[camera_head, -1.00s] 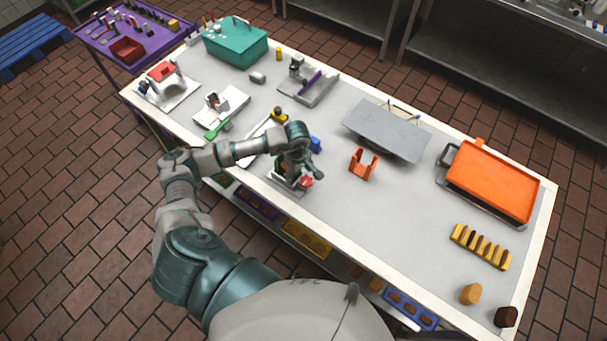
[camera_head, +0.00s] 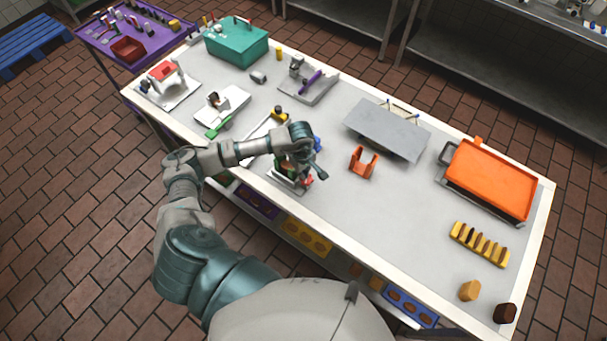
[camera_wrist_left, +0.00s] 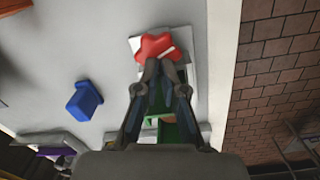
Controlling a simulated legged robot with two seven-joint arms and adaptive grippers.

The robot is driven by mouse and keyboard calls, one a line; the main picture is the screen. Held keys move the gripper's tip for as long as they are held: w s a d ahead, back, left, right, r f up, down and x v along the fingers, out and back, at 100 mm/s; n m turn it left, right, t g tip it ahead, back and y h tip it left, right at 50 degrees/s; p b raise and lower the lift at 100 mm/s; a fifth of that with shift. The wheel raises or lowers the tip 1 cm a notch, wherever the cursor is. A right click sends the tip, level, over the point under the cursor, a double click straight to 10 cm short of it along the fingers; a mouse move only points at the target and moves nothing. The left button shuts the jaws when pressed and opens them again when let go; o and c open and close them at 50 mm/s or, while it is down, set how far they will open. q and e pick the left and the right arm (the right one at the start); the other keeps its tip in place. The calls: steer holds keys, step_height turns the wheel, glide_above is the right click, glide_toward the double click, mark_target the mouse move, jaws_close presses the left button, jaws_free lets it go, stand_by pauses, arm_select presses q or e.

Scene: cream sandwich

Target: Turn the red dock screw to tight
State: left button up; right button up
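The red dock screw (camera_wrist_left: 158,45) is a lobed red knob with a white mark, on a pale plate at the table's near edge. In the head view the red knob (camera_head: 308,180) is partly hidden by my left gripper (camera_head: 315,176). In the left wrist view my left gripper (camera_wrist_left: 161,66) points at the knob, its fingertips drawn close together and overlapping the knob's near side. Whether the tips clamp it is unclear. Green parts (camera_wrist_left: 168,130) show beyond the fingers. My right gripper is not in view.
A blue block (camera_wrist_left: 84,100) stands beside the dock. An orange holder (camera_head: 363,162) and a grey raised plate (camera_head: 388,128) lie to the right. An orange tray (camera_head: 492,180) is at the far right. The table between the orange holder and front edge is clear.

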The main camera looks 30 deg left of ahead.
mark_target(309, 178)
arm_select(q)
steer(key=o, duration=0.4)
steer(key=shift+s+a+f, duration=0.45)
steer(key=shift+a+f, duration=0.1)
steer(key=shift+f, duration=0.1)
steer(key=o, duration=0.4)
steer(key=shift+d+y, duration=0.2)
steer(key=shift+y, duration=0.1)
steer(key=shift+c, duration=0.2)
steer(key=shift+o, duration=0.8)
steer(key=shift+w+d, duration=0.7)
steer(key=shift+d, duration=0.1)
steer(key=shift+d+r, duration=0.15)
steer(key=shift+s+d+r, duration=0.1)
steer(key=shift+s+r, duration=0.05)
steer(key=shift+r, duration=0.15)
step_height(309, 178, up, 11)
steer(key=shift+w+d, duration=0.15)
steer(key=shift+w, duration=0.1)
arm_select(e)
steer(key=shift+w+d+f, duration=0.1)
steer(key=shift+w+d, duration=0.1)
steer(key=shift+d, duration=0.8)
